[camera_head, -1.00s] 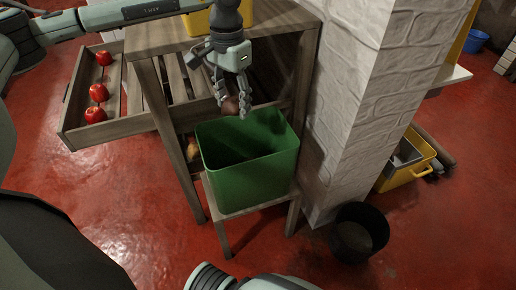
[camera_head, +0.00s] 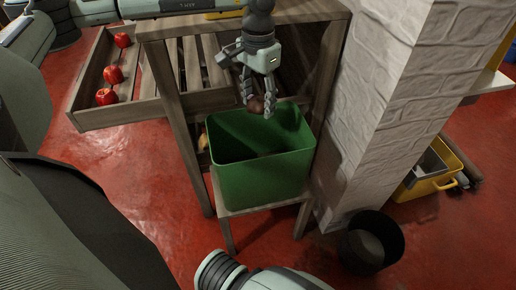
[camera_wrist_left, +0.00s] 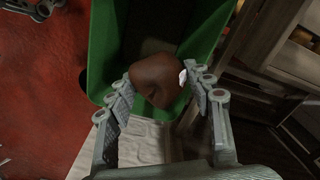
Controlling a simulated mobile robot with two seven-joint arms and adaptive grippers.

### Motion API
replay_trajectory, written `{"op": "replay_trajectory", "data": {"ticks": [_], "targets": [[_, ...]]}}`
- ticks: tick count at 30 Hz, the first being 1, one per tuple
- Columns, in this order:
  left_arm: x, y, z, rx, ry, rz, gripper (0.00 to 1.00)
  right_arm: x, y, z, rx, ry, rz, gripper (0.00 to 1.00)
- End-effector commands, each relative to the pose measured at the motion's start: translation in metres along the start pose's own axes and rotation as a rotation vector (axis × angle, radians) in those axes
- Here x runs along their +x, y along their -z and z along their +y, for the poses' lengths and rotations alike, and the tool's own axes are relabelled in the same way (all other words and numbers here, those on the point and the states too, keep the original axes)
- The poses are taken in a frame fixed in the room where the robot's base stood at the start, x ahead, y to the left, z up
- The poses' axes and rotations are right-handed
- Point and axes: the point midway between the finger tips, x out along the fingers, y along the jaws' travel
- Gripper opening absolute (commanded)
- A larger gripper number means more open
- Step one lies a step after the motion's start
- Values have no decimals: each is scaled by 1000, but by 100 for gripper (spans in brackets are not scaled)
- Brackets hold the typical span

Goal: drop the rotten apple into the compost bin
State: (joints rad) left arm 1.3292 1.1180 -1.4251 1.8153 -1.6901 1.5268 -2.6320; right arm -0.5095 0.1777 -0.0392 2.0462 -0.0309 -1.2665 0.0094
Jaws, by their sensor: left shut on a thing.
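The rotten apple (camera_head: 257,104) is brown and held between the fingers of my left gripper (camera_head: 258,100). In the left wrist view the apple (camera_wrist_left: 157,78) sits between the two fingertips (camera_wrist_left: 158,86), with the bin behind it. The compost bin (camera_head: 262,178) is a green open-topped box standing on a small wooden stool. The gripper points down over the back part of the bin's opening, with the apple at about the height of the back rim. The bin (camera_wrist_left: 104,40) also shows in the left wrist view; part of its inside is hidden by the apple. My right gripper is out of view.
A wooden rack (camera_head: 180,110) stands behind the bin, with a pulled-out drawer (camera_head: 120,115) holding red apples (camera_head: 113,75). A white brick pillar (camera_head: 380,90) rises close on the right. A black bucket (camera_head: 371,243) and a yellow mop bucket (camera_head: 425,184) stand on the floor.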

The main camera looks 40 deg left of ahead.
Motion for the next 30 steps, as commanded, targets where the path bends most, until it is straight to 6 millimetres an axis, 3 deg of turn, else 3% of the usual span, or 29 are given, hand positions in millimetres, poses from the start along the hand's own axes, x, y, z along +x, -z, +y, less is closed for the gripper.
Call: {"op": "replay_trajectory", "data": {"ticks": [12,13,18,30], "targets": [[5,0,0,0,0,1,20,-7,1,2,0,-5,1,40],[5,0,0,0,0,1,52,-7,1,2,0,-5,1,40],[5,0,0,0,0,1,73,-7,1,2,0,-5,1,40],[0,0,0,0,-1,1,75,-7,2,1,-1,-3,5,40]]}}
